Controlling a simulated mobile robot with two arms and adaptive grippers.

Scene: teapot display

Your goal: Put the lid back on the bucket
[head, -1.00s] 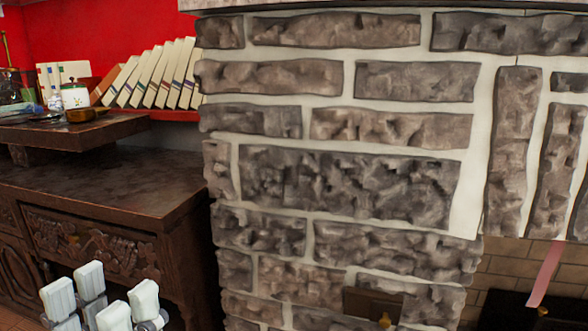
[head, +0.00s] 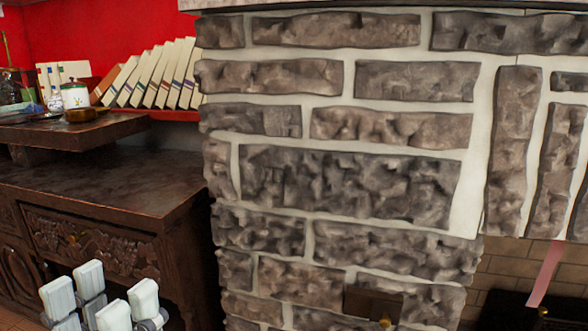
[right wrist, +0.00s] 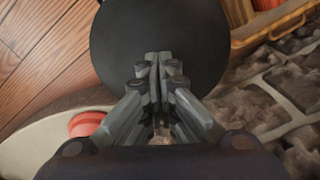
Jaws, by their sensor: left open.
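My left gripper (head: 98,295) is at the bottom left of the head view, open and with nothing visible between its pale fingers. My right gripper (right wrist: 161,60) shows in the right wrist view, with its fingertips close together over a dark round disc (right wrist: 160,25). The disc may be the lid; I cannot tell whether the fingers touch or hold it. Neither a bucket nor my right gripper can be made out in the head view.
A stone-brick pillar (head: 345,185) fills the middle of the head view. A carved dark wooden cabinet (head: 110,195) stands at left, with a white jar (head: 75,95) and leaning books (head: 155,75) behind. In the right wrist view, a yellow-rimmed container (right wrist: 265,22) is at upper right and wooden floor (right wrist: 40,45) at left.

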